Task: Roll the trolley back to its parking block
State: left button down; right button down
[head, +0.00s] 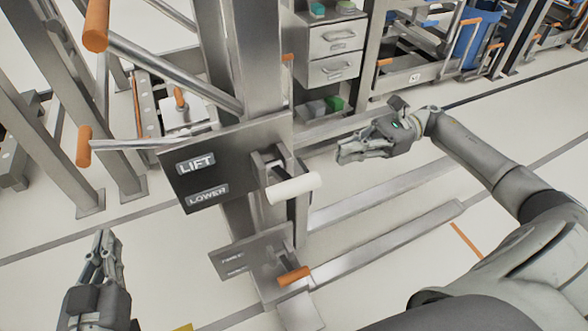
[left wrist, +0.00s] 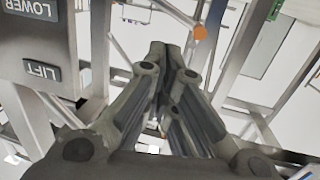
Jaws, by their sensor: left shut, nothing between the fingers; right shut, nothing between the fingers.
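A steel mast (head: 250,60) carries a dark panel (head: 240,150) marked LIFT and LOWER, with a white-handled lever (head: 293,188). Two bars with orange grips (head: 97,25) reach out left from the mast; I cannot tell whether this unit is the trolley. No parking block can be made out for sure. My left gripper (head: 104,243) is shut and empty at lower left, apart from the panel and grips. In the left wrist view, its closed fingers (left wrist: 163,55) show, with the panel at upper left. My right gripper (head: 347,152) is shut and empty, right of the mast.
A lower panel with an orange-handled lever (head: 293,276) sits near the floor. Long steel rails (head: 390,237) run to the right. A drawer cabinet (head: 333,52) and a blue bin (head: 478,38) in a steel frame stand behind.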

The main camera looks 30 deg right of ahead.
pick_arm(q)
jog(key=shift+d+r, duration=0.1)
jog(key=shift+r, duration=0.35)
pick_arm(e)
jog(key=a, duration=1.2)
jog(key=shift+w, duration=0.35)
pick_arm(q)
jog(key=shift+t, duration=0.3)
